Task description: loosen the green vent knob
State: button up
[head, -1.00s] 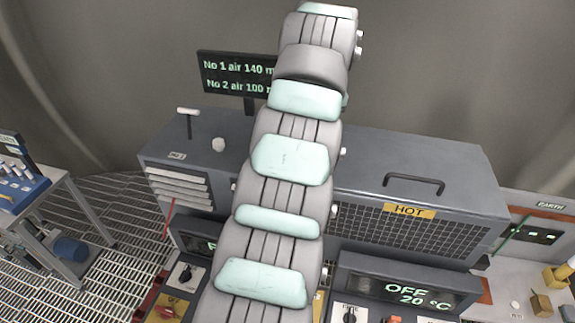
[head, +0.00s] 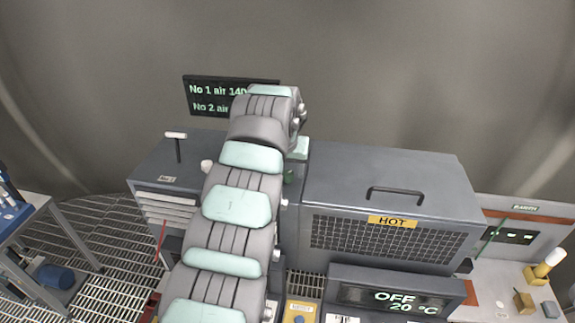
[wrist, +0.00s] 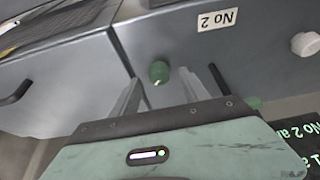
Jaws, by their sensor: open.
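The green vent knob (wrist: 158,72) is a small, round, dark green knob on the grey cabinet top in the wrist view, left of the "No 2" label (wrist: 217,19). My gripper (wrist: 160,84) is open and empty. In the wrist picture its two fingers point towards the knob, one on each side of it. I cannot tell whether they touch it or how far above it they are. My arm hides much of that area there.
The HOT heater box (head: 396,221) with its black handle (head: 395,189) stands right of my arm. A T-handle (head: 177,140) and a white knob (head: 206,166) stand on the left cabinet. The air display (head: 205,96) is behind my arm.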

jog(key=shift+w+f, duration=0.15)
jog(key=shift+f, duration=0.25)
grip_shut()
dwell(0.4)
